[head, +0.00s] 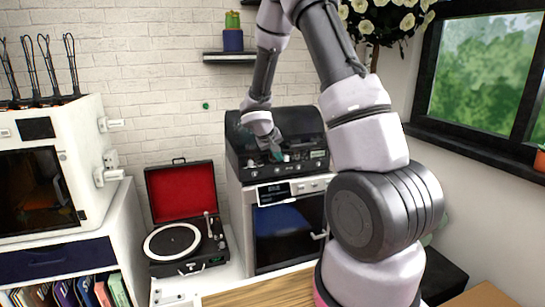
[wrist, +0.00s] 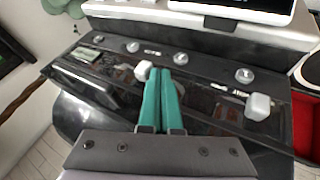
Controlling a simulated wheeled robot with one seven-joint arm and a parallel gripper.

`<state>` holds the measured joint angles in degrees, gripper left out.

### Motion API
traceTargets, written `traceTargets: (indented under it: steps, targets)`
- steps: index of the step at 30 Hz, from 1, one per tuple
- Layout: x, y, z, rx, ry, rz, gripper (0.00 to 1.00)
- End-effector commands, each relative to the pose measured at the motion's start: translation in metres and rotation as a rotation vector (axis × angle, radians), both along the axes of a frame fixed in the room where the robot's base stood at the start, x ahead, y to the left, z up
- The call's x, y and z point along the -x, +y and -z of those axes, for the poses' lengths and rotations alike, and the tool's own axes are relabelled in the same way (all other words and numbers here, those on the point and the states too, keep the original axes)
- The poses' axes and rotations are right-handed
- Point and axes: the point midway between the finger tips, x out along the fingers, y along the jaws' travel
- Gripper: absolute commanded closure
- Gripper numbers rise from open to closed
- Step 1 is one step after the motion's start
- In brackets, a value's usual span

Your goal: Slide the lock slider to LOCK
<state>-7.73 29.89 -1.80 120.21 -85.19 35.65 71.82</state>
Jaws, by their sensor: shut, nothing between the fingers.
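The dark machine (head: 240,135) with a sloped control panel stands on top of a cabinet in the head view. In the wrist view its panel (wrist: 210,72) carries several round silver knobs and two white blocky knobs. One white knob (wrist: 143,70) is just left of my fingertips, very close; I cannot tell if they touch. The other white knob (wrist: 259,107) is farther right. I cannot read which is the lock slider, nor any LOCK mark. My gripper (wrist: 160,72) has teal fingers, shut and empty, over the panel; it also shows in the head view (head: 277,154).
Below the machine is an oven-like unit (head: 287,230) with a dark door. An open red-lined record player (head: 180,240) stands to its left. A white enclosure (head: 70,135) is at far left. A wooden surface (head: 255,292) lies in front.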

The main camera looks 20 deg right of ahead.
Motion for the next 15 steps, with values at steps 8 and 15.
traceTargets:
  steps: [8,15]
  targets:
    - [0.000,-0.001,0.000,0.000,0.000,0.000,1.00]
    - [0.000,-0.023,0.000,0.001,-0.001,0.004,1.00]
